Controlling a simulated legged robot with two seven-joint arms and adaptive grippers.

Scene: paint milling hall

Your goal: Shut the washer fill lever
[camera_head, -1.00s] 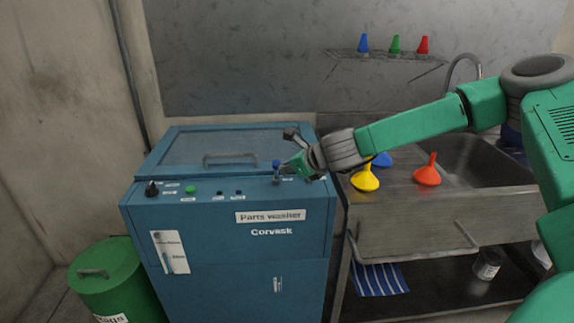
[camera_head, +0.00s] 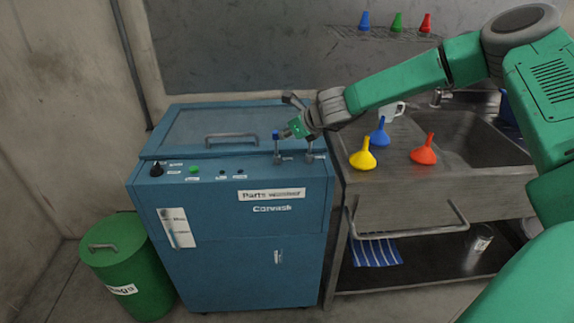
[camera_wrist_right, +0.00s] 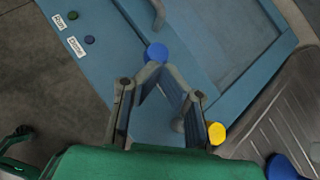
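The blue parts washer (camera_head: 230,245) has a blue-knobbed lever (camera_head: 275,137) standing upright at the right of its top front strip. A second grey lever post (camera_head: 310,152) stands to its right, its upper part hidden behind my right gripper (camera_head: 286,132). The lever labels are too small to read. In the right wrist view, the right gripper (camera_wrist_right: 155,69) has its fingertips together, with nothing visible held between them. The blue knob (camera_wrist_right: 156,51) shows just beyond the tips, close to or touching them; I cannot tell which.
The closed washer lid with its handle (camera_head: 231,138) lies behind the levers. To the right are a sink bench with yellow (camera_head: 363,155), blue (camera_head: 380,132) and red (camera_head: 424,151) funnels and a white mug (camera_head: 392,111). A green bin (camera_head: 130,275) stands at the left.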

